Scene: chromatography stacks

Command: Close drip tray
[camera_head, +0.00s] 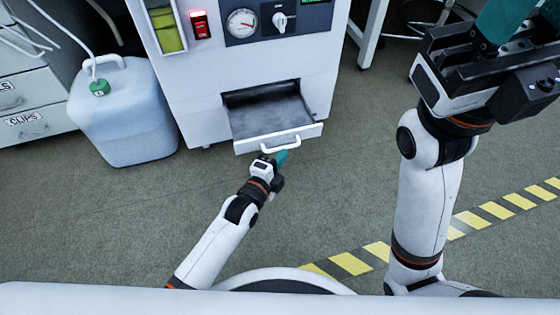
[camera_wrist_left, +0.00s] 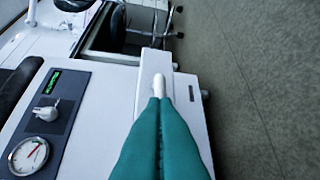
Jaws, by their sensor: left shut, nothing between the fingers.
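The drip tray (camera_head: 266,117) is a grey, shallow drawer low in the front of a white machine (camera_head: 240,70). It is pulled out, with its dark inside showing. Its white front panel (camera_head: 245,146) carries a pale handle (camera_head: 287,143). My left gripper (camera_head: 281,157) is shut and empty, its teal fingertips right at the handle. In the left wrist view the closed teal fingers (camera_wrist_left: 160,105) reach a white part, likely the handle (camera_wrist_left: 158,85); I cannot tell whether they touch. My right gripper (camera_head: 500,30) is raised at the upper right, its fingertips cut off by the picture edge.
A translucent jug (camera_head: 122,115) with a green cap stands on the floor left of the machine. Labelled drawers (camera_head: 30,105) are at the far left. Yellow-striped floor tape (camera_head: 350,263) crosses the front. The floor around the left arm is clear.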

